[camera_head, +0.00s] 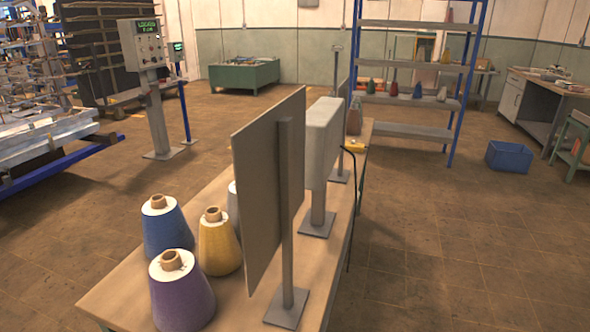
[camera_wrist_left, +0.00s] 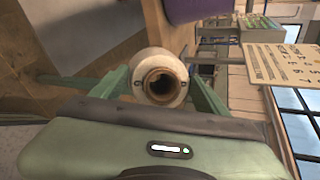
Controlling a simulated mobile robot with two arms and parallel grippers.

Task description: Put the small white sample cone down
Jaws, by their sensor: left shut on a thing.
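In the left wrist view the small white sample cone (camera_wrist_left: 168,66) sits between the two green fingers of my left gripper (camera_wrist_left: 161,84). The fingers press on its sides, and its open brown tube end faces the camera. The far end of the cone is hidden. Neither gripper shows in the head view, so the cone's height above any surface cannot be told. My right gripper is in neither view.
In the head view a wooden table (camera_head: 128,296) bears large blue (camera_head: 166,229), yellow (camera_head: 219,245) and purple (camera_head: 182,296) cones. An upright grey panel (camera_head: 258,190) stands beside them. A blue-framed shelf (camera_head: 405,131) holds several small cones. A blue crate (camera_head: 509,156) stands on open floor.

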